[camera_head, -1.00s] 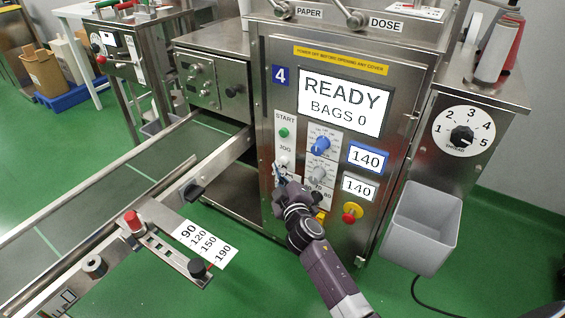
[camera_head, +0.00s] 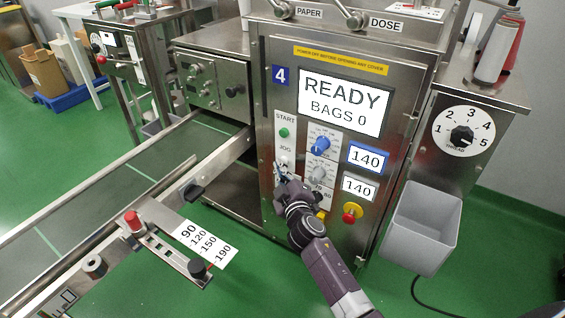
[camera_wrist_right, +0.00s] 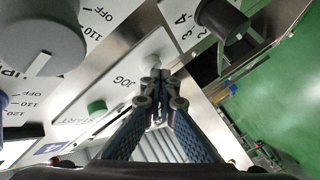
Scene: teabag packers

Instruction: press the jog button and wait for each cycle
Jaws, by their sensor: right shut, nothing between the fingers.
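The jog button (camera_head: 284,160) is a pale round button under the word JOG on the front panel of machine 4. My right gripper (camera_head: 280,168) is shut and empty, its fingertips just below the button in the head view. In the right wrist view the closed fingertips (camera_wrist_right: 157,76) point at the pale button (camera_wrist_right: 154,61) and partly overlap it. I cannot tell whether they touch. The screen (camera_head: 345,102) reads READY, BAGS 0. My left gripper is not in view.
The green start button (camera_head: 284,132) sits above the jog button. Blue (camera_head: 320,144) and grey (camera_head: 318,173) dials are to the right. A conveyor belt (camera_head: 110,195) runs off to the left, and a grey bin (camera_head: 425,225) hangs at right.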

